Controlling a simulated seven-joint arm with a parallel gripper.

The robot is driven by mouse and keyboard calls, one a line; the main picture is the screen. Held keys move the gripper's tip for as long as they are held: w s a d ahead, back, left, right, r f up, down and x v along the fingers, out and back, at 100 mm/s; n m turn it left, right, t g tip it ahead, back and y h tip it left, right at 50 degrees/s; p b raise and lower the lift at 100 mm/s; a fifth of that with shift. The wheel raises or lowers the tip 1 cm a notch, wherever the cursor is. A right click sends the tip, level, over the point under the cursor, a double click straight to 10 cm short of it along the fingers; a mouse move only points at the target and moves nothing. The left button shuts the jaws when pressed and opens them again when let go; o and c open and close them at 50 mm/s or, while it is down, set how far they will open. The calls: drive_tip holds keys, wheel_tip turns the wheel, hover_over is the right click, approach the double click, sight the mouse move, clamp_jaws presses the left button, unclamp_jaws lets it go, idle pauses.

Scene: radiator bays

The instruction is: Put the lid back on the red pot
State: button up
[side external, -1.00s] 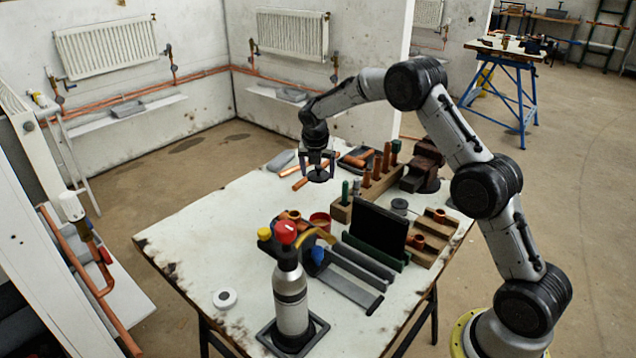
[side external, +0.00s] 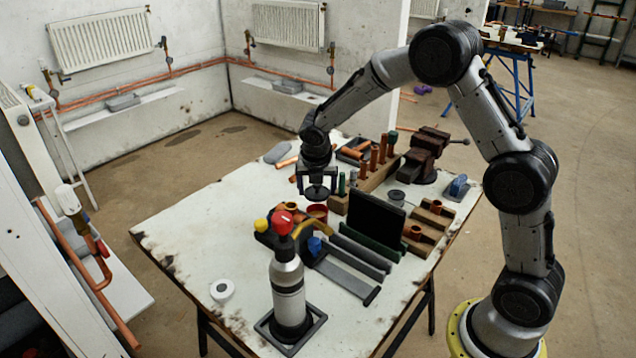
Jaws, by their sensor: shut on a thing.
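The red pot (side external: 317,213) is a small open cup on the white table, left of the black upright panel. Its rim and lighter inside show. My gripper (side external: 317,187) points down just above and behind the pot in the picture. It is shut on the dark round lid (side external: 317,194), which looks about level. The lid appears apart from the pot, with its near edge close to the pot's far rim. I cannot tell the exact height gap.
A wooden block with upright copper and green pieces (side external: 375,172) stands right of my gripper. The black panel (side external: 376,222) rises close right of the pot. A grey bottle with a red top (side external: 288,285) stands in front. The table's left part is clear.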

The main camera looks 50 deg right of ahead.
sight(317, 198)
drive_tip(key=shift+f, duration=2.3)
drive_tip(key=shift+f, duration=0.15)
idle(0.3)
drive_tip(key=o, duration=1.1)
drive_tip(key=shift+r, duration=3.5)
